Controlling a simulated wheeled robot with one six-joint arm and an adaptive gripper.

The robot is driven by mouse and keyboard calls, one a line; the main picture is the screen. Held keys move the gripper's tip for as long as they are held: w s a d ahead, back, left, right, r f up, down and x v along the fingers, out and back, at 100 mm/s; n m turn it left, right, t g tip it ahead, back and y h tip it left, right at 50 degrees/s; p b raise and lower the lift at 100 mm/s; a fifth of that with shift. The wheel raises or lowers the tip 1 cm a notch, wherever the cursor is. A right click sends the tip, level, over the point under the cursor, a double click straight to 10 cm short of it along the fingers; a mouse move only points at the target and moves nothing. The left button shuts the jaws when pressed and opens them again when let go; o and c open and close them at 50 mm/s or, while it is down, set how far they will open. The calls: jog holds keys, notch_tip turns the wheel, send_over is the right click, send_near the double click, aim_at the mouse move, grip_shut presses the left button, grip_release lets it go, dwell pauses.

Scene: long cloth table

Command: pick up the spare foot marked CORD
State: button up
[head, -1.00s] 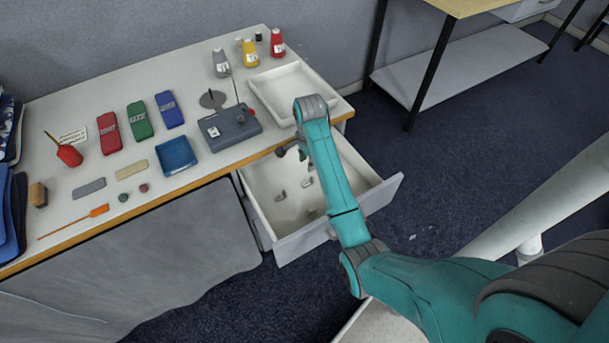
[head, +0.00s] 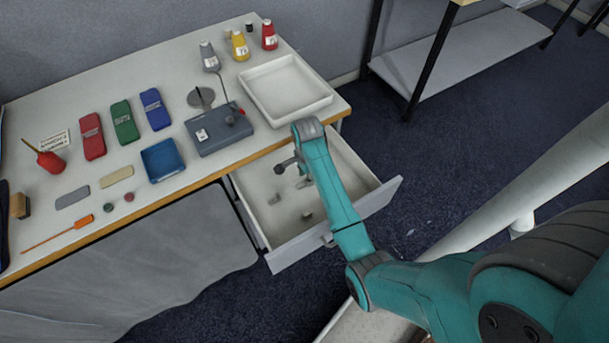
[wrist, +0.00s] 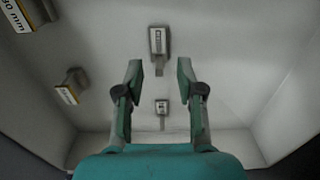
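Several small grey metal feet lie in the open drawer (head: 292,256), each with a pale label. In the wrist view one foot (wrist: 158,42) lies just past my fingertips, another (wrist: 161,109) shows between the fingers, a third (wrist: 70,87) is to the left, and one (wrist: 22,14) is cut off at the upper left corner. That corner label ends in "mm"; the other labels are too small to read, so I cannot tell which is marked CORD. My gripper (wrist: 160,68) is open and empty above the drawer floor. In the head view my arm partly hides the drawer.
The drawer walls stand close around the feet. On the table above are a white tray (head: 318,103), a blue-grey box with a rod (head: 220,137), a blue dish (head: 178,168) and several coloured cases. Dark floor lies open right of the drawer.

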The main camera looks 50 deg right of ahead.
jog(key=shift+a+f, duration=0.1)
jog(key=shift+f, duration=0.7)
jog(key=shift+c, duration=0.2)
grip_shut()
